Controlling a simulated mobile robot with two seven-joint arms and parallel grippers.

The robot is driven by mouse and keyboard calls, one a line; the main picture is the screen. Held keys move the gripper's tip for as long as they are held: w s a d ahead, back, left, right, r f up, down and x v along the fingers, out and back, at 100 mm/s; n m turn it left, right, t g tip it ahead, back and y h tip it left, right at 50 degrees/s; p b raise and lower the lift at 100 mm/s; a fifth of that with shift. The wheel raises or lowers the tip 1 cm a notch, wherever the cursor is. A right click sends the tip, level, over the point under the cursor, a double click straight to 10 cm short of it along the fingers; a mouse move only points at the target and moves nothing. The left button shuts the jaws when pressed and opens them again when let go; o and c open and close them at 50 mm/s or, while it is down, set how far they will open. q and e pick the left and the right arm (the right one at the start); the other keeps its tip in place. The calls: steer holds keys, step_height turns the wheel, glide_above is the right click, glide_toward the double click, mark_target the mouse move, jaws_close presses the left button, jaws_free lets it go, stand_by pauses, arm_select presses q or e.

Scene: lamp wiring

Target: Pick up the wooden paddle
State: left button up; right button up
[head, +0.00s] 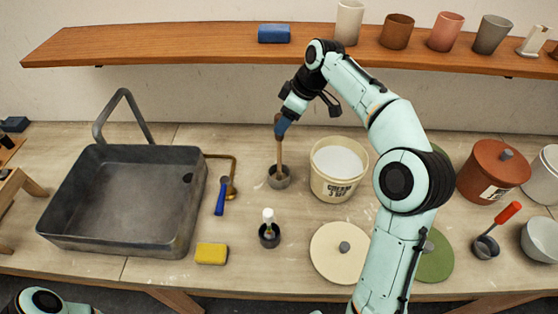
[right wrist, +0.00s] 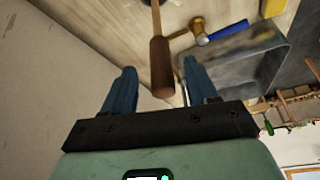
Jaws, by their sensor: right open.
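The wooden paddle (head: 280,155) stands upright in a small grey cup (head: 279,181), left of a cream bucket with white contents. My right gripper (head: 281,126) reaches down to its upper end, with blue fingers. In the right wrist view the paddle's dark brown handle (right wrist: 161,66) shows between the two open fingers of the gripper (right wrist: 160,80), apart from both. Its lower end in the cup is hidden. My left gripper is out of view.
The cream bucket (head: 338,183) stands close to the right of the paddle. A brass tap with a blue lever (head: 220,194) and a grey basin (head: 70,225) are to the left. A brush in a dark cup (head: 269,236) and a yellow sponge (head: 211,253) are in front. A shelf (head: 180,43) runs above.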

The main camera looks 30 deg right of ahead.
steer(key=x, duration=0.5)
steer(key=shift+w+a, duration=0.3)
jaws_close()
